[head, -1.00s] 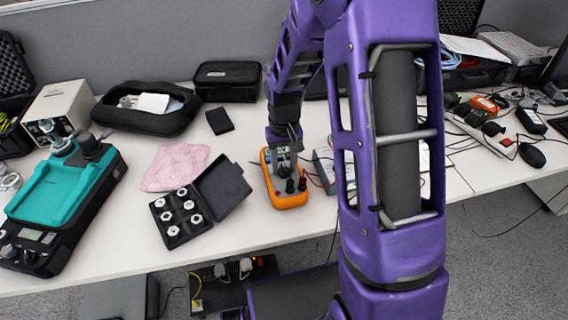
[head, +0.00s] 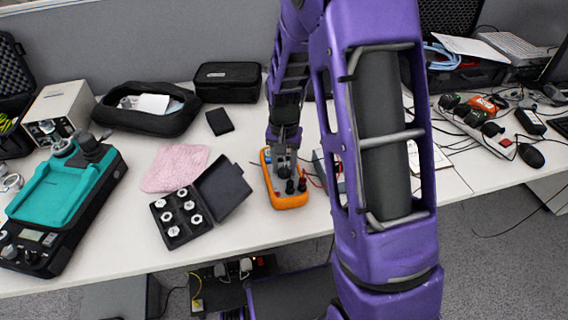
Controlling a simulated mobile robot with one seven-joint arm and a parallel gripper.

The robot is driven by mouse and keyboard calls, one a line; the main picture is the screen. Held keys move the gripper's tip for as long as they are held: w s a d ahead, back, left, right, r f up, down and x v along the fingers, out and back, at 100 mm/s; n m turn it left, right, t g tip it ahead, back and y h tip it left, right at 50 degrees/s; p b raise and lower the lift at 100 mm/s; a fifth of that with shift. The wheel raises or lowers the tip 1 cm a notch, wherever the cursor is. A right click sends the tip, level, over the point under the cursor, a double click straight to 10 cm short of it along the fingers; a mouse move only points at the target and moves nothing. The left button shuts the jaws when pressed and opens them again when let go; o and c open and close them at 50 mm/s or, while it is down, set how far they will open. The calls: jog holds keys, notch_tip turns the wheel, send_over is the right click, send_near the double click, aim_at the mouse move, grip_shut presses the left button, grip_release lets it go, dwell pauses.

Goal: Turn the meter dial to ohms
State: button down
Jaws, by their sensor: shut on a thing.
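The meter (head: 289,201) is an orange handheld unit lying on the white table near its front edge, in the middle of the head view. My gripper (head: 286,172) points down onto the meter's face from above. It is shut on what appears to be the meter's dial, which the fingers mostly cover, so the dial's pointer and its setting cannot be read. Black plugs (head: 295,186) stand in the meter's lower end, close to the fingers, with a red lead on the right side.
An open black case of metal pieces (head: 173,231) and a pink cloth (head: 175,167) lie left of the meter. A teal-topped device (head: 62,200) is farther left. Black cases (head: 228,82) stand at the back. A grey box (head: 322,172) sits close on the meter's right.

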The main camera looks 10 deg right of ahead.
aim_at(284, 167)
jog(key=shift+m+p, duration=0.3)
jog(key=shift+m, duration=1.3)
jog(key=shift+c, duration=2.1)
grip_release()
jog(key=shift+r, duration=0.1)
notch_tip(284, 167, up, 17)
jog(key=p, duration=0.3)
jog(key=shift+r, duration=0.15)
jog(key=shift+r, duration=0.1)
